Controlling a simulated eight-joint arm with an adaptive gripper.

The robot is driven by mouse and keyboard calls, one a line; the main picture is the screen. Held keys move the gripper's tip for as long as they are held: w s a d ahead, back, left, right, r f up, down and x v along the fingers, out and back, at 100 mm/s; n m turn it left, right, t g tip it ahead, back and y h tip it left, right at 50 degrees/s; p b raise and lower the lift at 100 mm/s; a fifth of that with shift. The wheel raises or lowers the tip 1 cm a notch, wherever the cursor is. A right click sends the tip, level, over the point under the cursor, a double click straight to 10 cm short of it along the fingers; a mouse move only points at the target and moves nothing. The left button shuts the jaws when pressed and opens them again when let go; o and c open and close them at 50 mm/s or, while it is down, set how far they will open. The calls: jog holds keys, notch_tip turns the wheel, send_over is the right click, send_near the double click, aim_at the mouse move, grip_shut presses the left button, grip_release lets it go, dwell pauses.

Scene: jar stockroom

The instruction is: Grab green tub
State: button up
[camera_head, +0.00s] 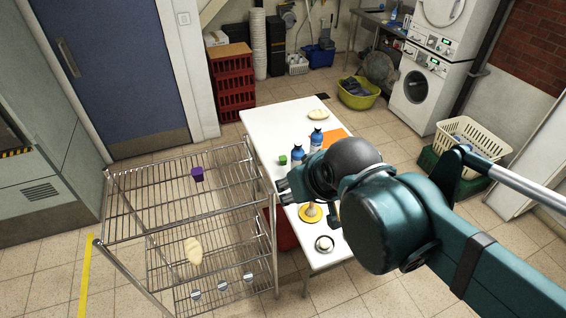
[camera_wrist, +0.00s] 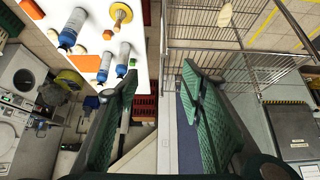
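A small green tub (camera_head: 283,160) stands on the white table (camera_head: 262,122), near its left edge and beside a blue bottle (camera_head: 296,157). My gripper (camera_head: 284,188) is in front of the tub in the head view, partly hidden by my arm. In the wrist view my gripper (camera_wrist: 158,92) has its two green-padded fingers wide apart, with nothing between them.
Another blue bottle (camera_head: 316,139) and a yellow round-based object (camera_head: 310,213) stand on the table. A wire rack (camera_head: 150,235) is left of it, with a purple cube (camera_head: 197,174) on top. A pale bread-like object (camera_head: 318,115) lies at the table's far end.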

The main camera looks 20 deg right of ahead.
jog(key=shift+o, duration=0.7)
jog(key=n+g+b, duration=0.4)
jog(key=n+b, duration=0.6)
jog(key=n, duration=2.5)
send_over(283, 158)
jog(key=s, duration=0.4)
notch_tip(283, 158, down, 37)
jog(key=shift+w, duration=0.25)
jog(key=shift+x, duration=3.35)
